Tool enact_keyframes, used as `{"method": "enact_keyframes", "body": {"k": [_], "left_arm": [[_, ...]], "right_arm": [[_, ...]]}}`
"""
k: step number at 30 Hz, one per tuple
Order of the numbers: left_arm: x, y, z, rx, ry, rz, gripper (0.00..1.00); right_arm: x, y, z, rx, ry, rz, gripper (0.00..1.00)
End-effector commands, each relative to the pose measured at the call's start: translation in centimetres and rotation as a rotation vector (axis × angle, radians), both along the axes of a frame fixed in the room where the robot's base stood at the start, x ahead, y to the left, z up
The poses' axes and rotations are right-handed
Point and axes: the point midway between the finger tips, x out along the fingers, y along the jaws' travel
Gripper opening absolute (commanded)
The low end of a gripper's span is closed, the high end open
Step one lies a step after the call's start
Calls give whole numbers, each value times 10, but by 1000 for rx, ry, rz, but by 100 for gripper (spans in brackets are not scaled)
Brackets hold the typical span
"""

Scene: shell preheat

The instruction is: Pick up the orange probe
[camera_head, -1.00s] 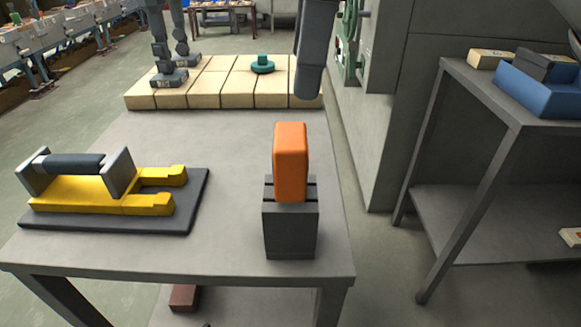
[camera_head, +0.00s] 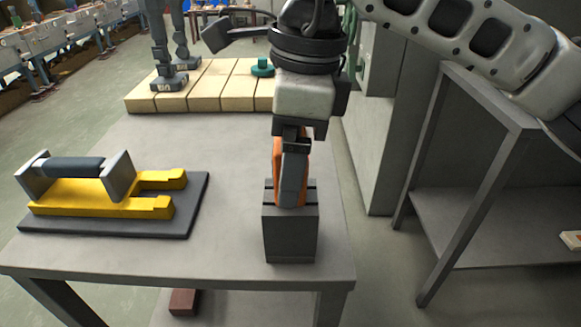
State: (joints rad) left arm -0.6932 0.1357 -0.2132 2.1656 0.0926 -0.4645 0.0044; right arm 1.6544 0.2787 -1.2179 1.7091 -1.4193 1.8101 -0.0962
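The orange probe (camera_head: 277,160) stands upright in a dark grey slotted block (camera_head: 290,235) at the front right of the grey table. My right gripper (camera_head: 292,200) comes down over it from above, its arm entering from the upper right. One dark finger lies across the near face of the probe, down to the top of the block. Narrow orange strips show on both sides of that finger. The far finger is hidden, so I cannot tell whether the grip is closed. My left gripper is not in view.
A yellow forked tool (camera_head: 100,195) with a dark handle lies on a dark mat (camera_head: 190,215) at the table's left. Pale blocks (camera_head: 180,92) line the back edge, with a green knobbed piece (camera_head: 262,68) on them. A grey shelf stand (camera_head: 470,205) is at right. The table's middle is clear.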

Motion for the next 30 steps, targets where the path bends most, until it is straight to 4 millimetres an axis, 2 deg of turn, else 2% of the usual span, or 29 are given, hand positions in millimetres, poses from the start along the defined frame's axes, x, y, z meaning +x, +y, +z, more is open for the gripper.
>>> {"method": "enact_keyframes", "body": {"k": [3,4,9,17,20,30], "left_arm": [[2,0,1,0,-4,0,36],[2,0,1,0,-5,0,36],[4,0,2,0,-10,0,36],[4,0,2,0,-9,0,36],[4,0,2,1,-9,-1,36],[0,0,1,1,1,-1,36]], "right_arm": [[0,0,0,0,0,0,82],[0,0,0,0,0,0,76],[0,0,1,0,0,0,30],[0,0,2,1,-1,0,30],[0,0,9,2,-3,0,30],[0,1,74,3,-4,0,30]]}}
